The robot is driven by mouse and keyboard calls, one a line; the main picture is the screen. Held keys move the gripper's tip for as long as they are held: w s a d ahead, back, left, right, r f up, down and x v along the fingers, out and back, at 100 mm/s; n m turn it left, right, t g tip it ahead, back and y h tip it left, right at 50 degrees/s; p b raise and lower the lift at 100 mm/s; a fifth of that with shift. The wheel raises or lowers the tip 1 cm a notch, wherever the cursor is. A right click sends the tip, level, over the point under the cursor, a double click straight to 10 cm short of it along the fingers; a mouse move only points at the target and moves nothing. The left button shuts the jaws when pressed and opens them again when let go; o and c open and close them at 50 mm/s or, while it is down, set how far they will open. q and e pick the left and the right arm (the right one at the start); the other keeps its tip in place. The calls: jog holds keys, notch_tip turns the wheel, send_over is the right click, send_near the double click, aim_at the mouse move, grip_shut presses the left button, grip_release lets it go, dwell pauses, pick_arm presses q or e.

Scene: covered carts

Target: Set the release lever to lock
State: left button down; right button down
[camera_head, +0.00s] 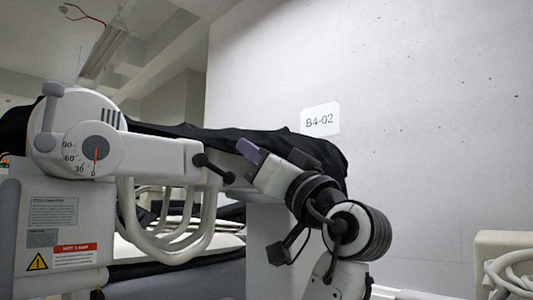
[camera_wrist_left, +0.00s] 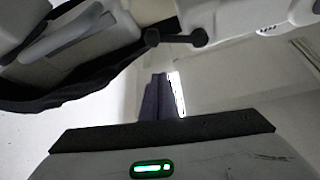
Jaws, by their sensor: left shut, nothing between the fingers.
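The release lever (camera_head: 214,168) is a short black bar with knobbed ends, at the right end of the cart's pale grey arm. It tilts down to the right in the head view. In the left wrist view the lever (camera_wrist_left: 174,38) shows at the top centre, beyond my fingertips. My left gripper (camera_head: 246,150) has dark purple fingers and is shut and empty, just right of the lever. In the left wrist view the fingers (camera_wrist_left: 158,80) are together, with a visible gap to the lever. No lock marking is readable. My right gripper is not in view.
The cart's round housing (camera_head: 95,150) carries a dial with its orange pointer near 0. Pale curved tubes (camera_head: 180,240) hang below the arm. A black cover (camera_head: 180,130) drapes behind. A wall with a B4-02 sign (camera_head: 320,120) stands behind; a beige box with hoses (camera_head: 505,240) is at right.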

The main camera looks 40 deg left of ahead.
aim_at(216, 169)
pick_arm(q)
jog(key=f, duration=0.1)
jog(key=a+f, duration=0.1)
jog(key=f, duration=0.1)
jog(key=shift+s+a+f, duration=0.2)
jog(key=shift+s+a, duration=0.1)
jog(key=shift+a, duration=0.1)
jog(key=shift+f, duration=0.1)
